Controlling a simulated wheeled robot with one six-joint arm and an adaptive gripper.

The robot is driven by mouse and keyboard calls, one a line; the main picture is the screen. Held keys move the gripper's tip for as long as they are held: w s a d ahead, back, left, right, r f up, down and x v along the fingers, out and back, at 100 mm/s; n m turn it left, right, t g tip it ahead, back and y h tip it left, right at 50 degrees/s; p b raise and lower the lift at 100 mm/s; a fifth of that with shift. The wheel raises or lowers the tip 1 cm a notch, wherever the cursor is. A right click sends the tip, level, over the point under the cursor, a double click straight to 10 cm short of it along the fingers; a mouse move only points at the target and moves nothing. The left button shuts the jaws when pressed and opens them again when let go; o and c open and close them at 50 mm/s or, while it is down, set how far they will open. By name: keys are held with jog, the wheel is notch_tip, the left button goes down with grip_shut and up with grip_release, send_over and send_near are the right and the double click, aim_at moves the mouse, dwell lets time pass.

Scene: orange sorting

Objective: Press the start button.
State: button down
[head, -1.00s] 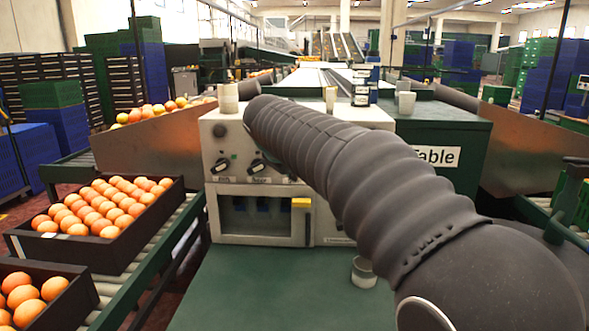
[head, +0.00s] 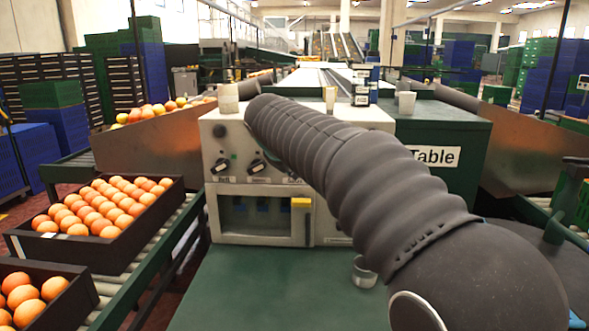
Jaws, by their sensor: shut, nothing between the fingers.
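The pale control machine (head: 232,232) stands in the middle of the head view. Its front panel has dark rotary knobs (head: 221,166), a dark round fitting (head: 219,130) and a lower window with a yellow-topped handle (head: 301,203). I cannot make out a start button; the right part of the panel is hidden behind my arm. My dark ribbed arm runs from the lower right up to the panel's upper part. My gripper does not show; the arm's far end hides that area.
A metal cup (head: 364,272) stands on the green bench (head: 255,290), close to my arm. Several cups and small boxes (head: 362,85) stand on top of the machine. Crates of oranges (head: 150,235) sit on the left roller conveyor. A green cabinet (head: 460,130) stands right of the machine.

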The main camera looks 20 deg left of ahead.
jog(key=shift+w+a, duration=0.15)
jog(key=shift+w, duration=0.35)
dwell(0.8)
jog(key=shift+s, duration=0.1)
jog(key=shift+s+d+b, duration=0.2)
jog(key=shift+s+b, duration=0.4)
jog(key=shift+s, duration=0.25)
jog(key=shift+s+f, duration=0.1)
jog(key=s+b, duration=0.1)
jog(key=s, duration=0.1)
jog(key=s+d+b, duration=0.1)
jog(key=s, duration=0.1)
jog(key=shift+s+d+b, duration=0.1)
jog(key=shift+s+b, duration=0.2)
dwell(0.6)
